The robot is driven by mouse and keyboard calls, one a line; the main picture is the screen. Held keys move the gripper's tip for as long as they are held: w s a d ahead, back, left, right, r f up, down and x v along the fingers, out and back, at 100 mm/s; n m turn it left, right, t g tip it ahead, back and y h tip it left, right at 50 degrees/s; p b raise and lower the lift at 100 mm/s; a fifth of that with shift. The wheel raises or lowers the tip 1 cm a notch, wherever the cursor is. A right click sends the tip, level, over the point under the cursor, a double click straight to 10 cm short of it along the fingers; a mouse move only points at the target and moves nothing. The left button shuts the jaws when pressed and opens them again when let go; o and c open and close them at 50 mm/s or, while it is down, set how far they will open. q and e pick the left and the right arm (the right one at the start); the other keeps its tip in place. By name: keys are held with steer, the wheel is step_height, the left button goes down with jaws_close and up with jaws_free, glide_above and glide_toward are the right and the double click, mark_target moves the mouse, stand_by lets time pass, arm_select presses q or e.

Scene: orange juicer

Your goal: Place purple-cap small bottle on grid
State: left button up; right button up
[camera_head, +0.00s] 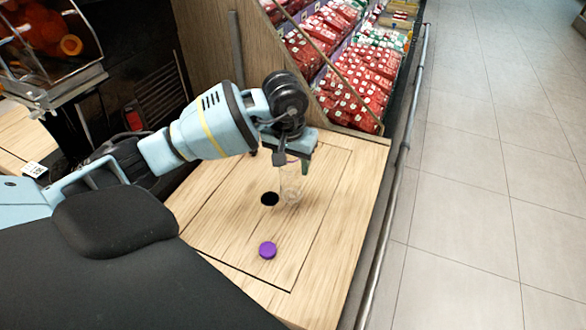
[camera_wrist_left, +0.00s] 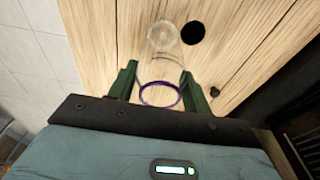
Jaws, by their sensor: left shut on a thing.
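My left gripper (camera_head: 297,150) points down over the wooden counter and is shut on a clear small bottle (camera_head: 291,182). In the left wrist view, the left gripper (camera_wrist_left: 160,78) has one green finger on each side of the bottle (camera_wrist_left: 163,50), whose mouth shows a purple ring and no cap. I cannot tell whether the bottle's base touches the counter. A round purple cap (camera_head: 267,250) shows on the counter, nearer than the bottle; I cannot tell whether anything is under it. A dark slatted grille (camera_head: 162,97) stands behind my arm. My right gripper is not in view.
A juicer (camera_head: 45,45) with oranges stands upper left. Shelves of red packages (camera_head: 350,80) are behind. A metal rail (camera_head: 400,170) edges the right side.

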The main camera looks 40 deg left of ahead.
arm_select(q)
steer(key=shift+w, duration=0.3)
steer(key=shift+w+f, duration=0.1)
steer(key=shift+f, duration=0.25)
steer(key=shift+a+f, duration=0.1)
steer(key=shift+f, duration=1.3)
steer(key=shift+f, duration=0.2)
steer(key=o, duration=1.2)
